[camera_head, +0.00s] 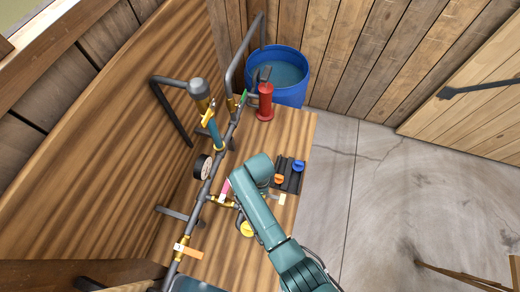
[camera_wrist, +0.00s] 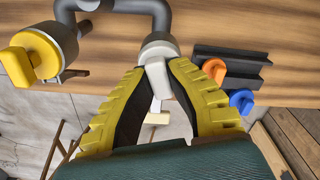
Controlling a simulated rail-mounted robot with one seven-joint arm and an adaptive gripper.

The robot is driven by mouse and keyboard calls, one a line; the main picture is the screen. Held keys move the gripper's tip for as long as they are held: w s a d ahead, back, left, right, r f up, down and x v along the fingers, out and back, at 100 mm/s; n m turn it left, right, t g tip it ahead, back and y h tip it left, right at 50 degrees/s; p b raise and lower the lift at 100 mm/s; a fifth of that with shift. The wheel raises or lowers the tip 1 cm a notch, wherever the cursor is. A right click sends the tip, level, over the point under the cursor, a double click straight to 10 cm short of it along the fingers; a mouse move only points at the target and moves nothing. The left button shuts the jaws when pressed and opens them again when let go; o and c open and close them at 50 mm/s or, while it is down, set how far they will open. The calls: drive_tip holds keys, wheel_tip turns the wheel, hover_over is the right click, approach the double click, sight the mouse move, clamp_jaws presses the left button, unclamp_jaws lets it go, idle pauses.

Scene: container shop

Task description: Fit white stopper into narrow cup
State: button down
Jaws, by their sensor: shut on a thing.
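In the wrist view, my gripper (camera_wrist: 157,70) has its two yellow fingers either side of a white stopper (camera_wrist: 157,82) and is shut on it. The stopper's far end is at the light grey round mouth of a narrow cup (camera_wrist: 159,47) on the end of a bent dark pipe. They look touching or nearly so; I cannot tell whether the stopper is inside. In the head view, my arm hides the gripper, stopper and cup.
A dark rack beside the cup holds an orange stopper (camera_wrist: 214,70) and a blue stopper (camera_wrist: 241,101). A yellow stopper (camera_wrist: 30,58) sits on another pipe end. In the head view, a red pump (camera_head: 265,102) and blue barrel (camera_head: 290,80) stand at the back.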

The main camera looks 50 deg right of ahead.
drive_tip(key=c, duration=1.1)
unclamp_jaws()
wheel_tip(320, 180, up, 12)
